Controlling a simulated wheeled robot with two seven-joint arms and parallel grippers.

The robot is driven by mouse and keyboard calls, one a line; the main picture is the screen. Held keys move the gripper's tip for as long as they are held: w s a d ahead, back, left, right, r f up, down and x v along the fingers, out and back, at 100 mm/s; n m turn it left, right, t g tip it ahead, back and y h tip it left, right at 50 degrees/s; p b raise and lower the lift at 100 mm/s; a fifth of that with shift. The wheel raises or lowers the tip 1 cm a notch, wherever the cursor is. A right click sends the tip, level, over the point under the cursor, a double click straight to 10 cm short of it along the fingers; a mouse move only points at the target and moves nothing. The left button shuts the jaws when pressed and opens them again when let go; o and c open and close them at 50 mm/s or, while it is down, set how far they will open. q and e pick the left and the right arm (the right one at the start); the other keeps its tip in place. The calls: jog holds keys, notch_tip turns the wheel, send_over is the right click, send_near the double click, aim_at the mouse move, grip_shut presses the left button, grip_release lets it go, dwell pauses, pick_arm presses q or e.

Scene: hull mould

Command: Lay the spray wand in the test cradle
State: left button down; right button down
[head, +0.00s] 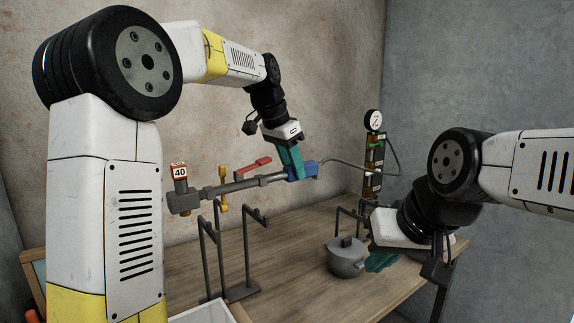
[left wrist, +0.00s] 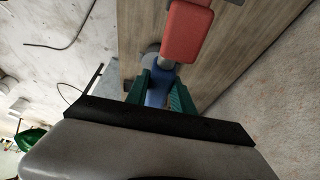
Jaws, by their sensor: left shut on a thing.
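The spray wand (head: 238,187) is a grey tube with a blue grip, a red lever, a yellow fitting and a block marked 40 at its left end. My left gripper (head: 296,170) is shut on the blue grip, which also shows between its teal fingers in the left wrist view (left wrist: 157,97). The wand is raised and nearly level, its left end slightly lower. The test cradle (head: 246,245), dark uprights with hooked tops, stands on the table below the wand; no contact is clear. My right gripper (head: 382,262) is low at the right; its finger gap is hidden.
A grey lidded pot (head: 346,262) stands beside my right gripper. A thin hose (head: 350,165) runs from the wand's grip towards a dark panel with a round gauge (head: 373,120). The wooden table (head: 290,285) is bare between the cradle and the pot. A wall stands behind.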

aim_at(282, 171)
pick_arm(q)
jog(key=shift+r, duration=0.1)
dwell(0.3)
notch_tip(282, 171, down, 6)
dwell(0.6)
jog(key=shift+f, duration=1.45)
dwell(0.8)
jog(key=c, duration=1)
grip_release()
jog(key=shift+v, duration=3.85)
jog(key=s+a+f+n+t, duration=0.1)
jog(key=s+a+f+n, duration=0.1)
jog(key=s, duration=0.6)
jog(key=s+a+f+n+t+y, duration=0.1)
jog(key=s+a+f+n, duration=0.1)
jog(key=s+a+n, duration=0.2)
jog(key=s+a+f+n+t, duration=0.1)
jog(key=s+a+f+n, duration=0.2)
jog(key=s, duration=1)
jog(key=shift+a+n+t, duration=0.3)
jog(key=shift+a+n, duration=0.3)
jog(key=shift+a, duration=0.8)
